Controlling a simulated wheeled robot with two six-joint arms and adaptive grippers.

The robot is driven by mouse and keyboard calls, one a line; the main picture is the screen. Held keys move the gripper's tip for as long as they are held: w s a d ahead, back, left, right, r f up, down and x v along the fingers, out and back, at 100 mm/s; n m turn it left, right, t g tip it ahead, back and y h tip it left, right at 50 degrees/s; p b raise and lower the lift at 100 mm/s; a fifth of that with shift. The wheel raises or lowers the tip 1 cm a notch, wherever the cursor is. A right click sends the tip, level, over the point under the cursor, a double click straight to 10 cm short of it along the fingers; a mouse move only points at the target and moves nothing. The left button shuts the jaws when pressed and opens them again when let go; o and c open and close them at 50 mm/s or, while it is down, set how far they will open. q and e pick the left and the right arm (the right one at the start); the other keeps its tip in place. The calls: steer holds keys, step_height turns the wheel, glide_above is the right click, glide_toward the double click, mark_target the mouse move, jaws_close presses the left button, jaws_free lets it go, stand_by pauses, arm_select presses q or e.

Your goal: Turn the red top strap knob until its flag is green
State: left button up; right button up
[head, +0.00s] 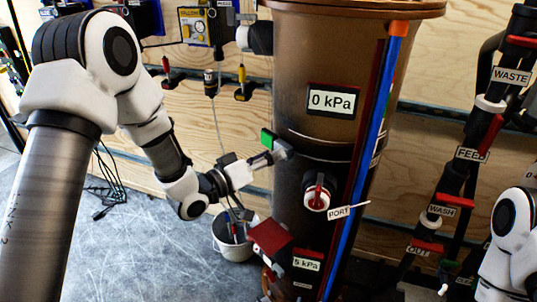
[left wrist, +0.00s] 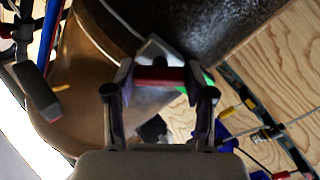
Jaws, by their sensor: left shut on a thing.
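My left gripper (head: 262,160) reaches the upper strap on the left side of the brown column. In the left wrist view its two fingers (left wrist: 160,82) are closed on the red bar of the top strap knob (left wrist: 160,74). The knob is mostly hidden by my gripper in the head view. A green flag (head: 267,138) stands right above the gripper there, and a bit of green (left wrist: 181,88) shows behind the right finger in the wrist view. My right arm shows at the right edge, but its gripper is out of view.
The brown column (head: 320,60) carries a 0 kPa display (head: 333,101), a red-handled valve (head: 318,192) and a PORT tag (head: 339,212). A dark red plate (head: 272,238) sits lower left. A white bucket (head: 234,246) stands on the floor. Labelled pipes (head: 470,155) run at the right.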

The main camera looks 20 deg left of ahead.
stand_by(0.3)
arm_select(q)
steer(key=o, duration=1.2)
steer(key=shift+c, duration=0.2)
steer(key=v, duration=1.2)
